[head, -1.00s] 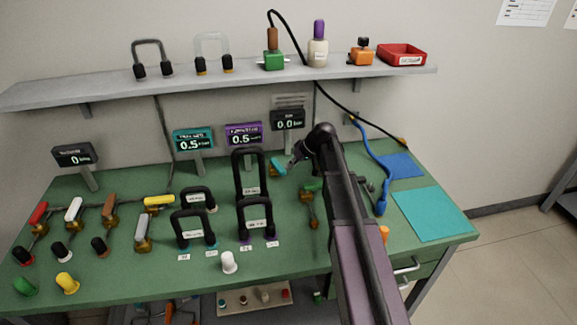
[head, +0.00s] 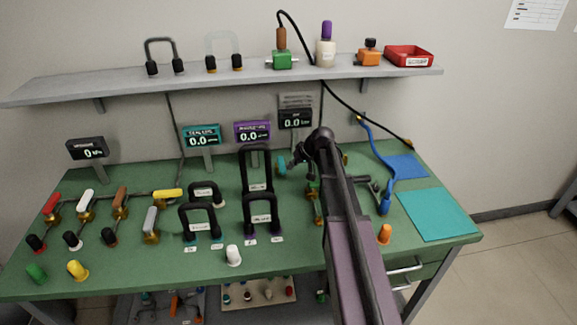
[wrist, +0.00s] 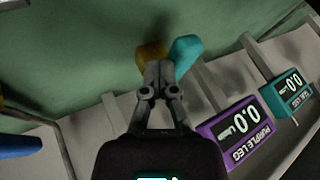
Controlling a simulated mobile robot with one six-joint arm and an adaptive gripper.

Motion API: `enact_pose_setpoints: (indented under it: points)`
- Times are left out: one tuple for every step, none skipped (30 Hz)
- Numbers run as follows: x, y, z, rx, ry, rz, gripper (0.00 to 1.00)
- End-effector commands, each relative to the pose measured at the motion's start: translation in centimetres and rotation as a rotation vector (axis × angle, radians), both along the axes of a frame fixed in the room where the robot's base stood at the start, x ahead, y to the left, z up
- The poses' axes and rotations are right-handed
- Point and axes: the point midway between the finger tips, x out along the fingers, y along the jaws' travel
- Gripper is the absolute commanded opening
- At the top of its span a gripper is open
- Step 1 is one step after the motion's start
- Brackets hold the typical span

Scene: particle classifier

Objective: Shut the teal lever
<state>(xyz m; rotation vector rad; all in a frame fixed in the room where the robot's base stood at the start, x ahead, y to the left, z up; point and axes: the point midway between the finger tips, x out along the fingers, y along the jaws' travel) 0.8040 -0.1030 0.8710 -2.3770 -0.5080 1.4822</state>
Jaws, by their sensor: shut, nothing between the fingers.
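The teal lever (head: 281,166) is at the back middle of the green bench, below the dark display. In the wrist view the teal lever (wrist: 186,51) sits against a brass valve body (wrist: 150,54), pointing off to one side. My gripper (wrist: 160,68) is shut and empty, its fingertips right at the valve and the lever's near side; I cannot tell if they touch. In the head view my gripper (head: 290,167) is just right of the lever, partly hidden by my arm. The teal display (head: 202,135) and purple display (head: 253,131) read 0.0.
Tall black U-shaped tubes (head: 256,170) stand left of the lever. A green lever (head: 313,189) is near, partly behind my arm. A shelf (head: 230,80) spans above. The teal mat (head: 437,213) is bare.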

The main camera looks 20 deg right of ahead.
Motion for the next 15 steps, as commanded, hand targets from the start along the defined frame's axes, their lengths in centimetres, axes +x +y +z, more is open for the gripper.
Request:
enact_pose_setpoints:
  points:
    - [-0.1,0.2,0.0,0.002,0.001,0.001,0.0]
    - [-0.1,0.1,0.0,0.002,0.001,0.0,0.0]
    - [-0.1,0.0,0.0,0.003,0.001,-0.001,0.0]
    - [-0.2,-0.1,0.0,0.003,0.001,-0.002,0.0]
    - [-0.2,-0.2,0.0,0.002,0.001,-0.002,0.0]
    - [-0.2,-0.3,0.0,0.003,0.001,-0.003,0.0]
    - [-0.2,-0.4,0.0,0.003,0.001,-0.004,0.0]
    - [-0.2,-0.5,0.0,0.003,0.002,-0.005,0.0]
    - [-0.2,-0.6,0.0,0.003,0.002,-0.006,0.0]
    - [-0.2,-0.6,0.0,0.003,0.001,-0.006,0.0]
    - [-0.3,-0.7,0.0,0.004,0.002,-0.007,0.0]
    - [-0.3,-0.8,0.0,0.003,0.002,-0.008,0.0]
    - [-0.3,-0.9,0.0,0.003,0.001,-0.009,0.0]
    - [-0.3,-1.0,0.0,0.002,0.001,-0.009,0.0]
    - [-0.3,-1.2,0.0,0.002,0.001,-0.009,0.0]
